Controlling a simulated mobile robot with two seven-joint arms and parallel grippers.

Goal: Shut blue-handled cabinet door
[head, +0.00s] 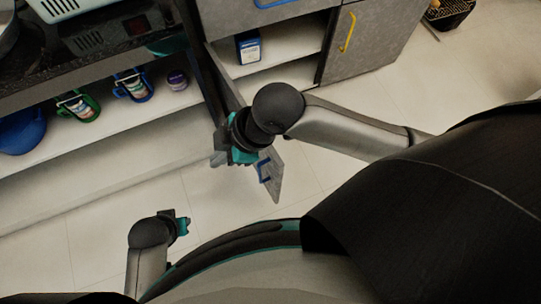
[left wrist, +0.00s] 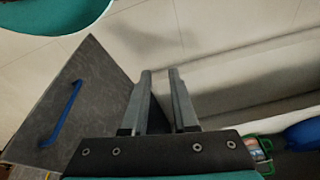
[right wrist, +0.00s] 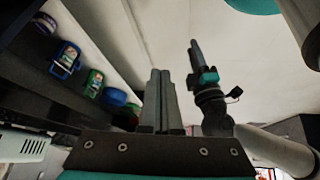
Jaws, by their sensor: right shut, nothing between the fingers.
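The grey cabinet door (head: 274,188) with the blue handle (head: 264,168) stands open, swung out from the cabinet in the head view. My right arm hides part of it. In the left wrist view the door (left wrist: 92,85) and its blue handle (left wrist: 65,115) show at the left, beside my left gripper (left wrist: 160,72). The left gripper is open and empty, low at the bottom left of the head view (head: 185,222), apart from the door. My right gripper (head: 217,158) is shut and empty, close by the door; I cannot tell whether they touch. Its shut fingers show in the right wrist view (right wrist: 160,72).
The open cabinet shelf holds a blue box (head: 248,47). A grey door with a yellow handle (head: 347,32) is to its right. The floor (head: 90,215) between is clear.

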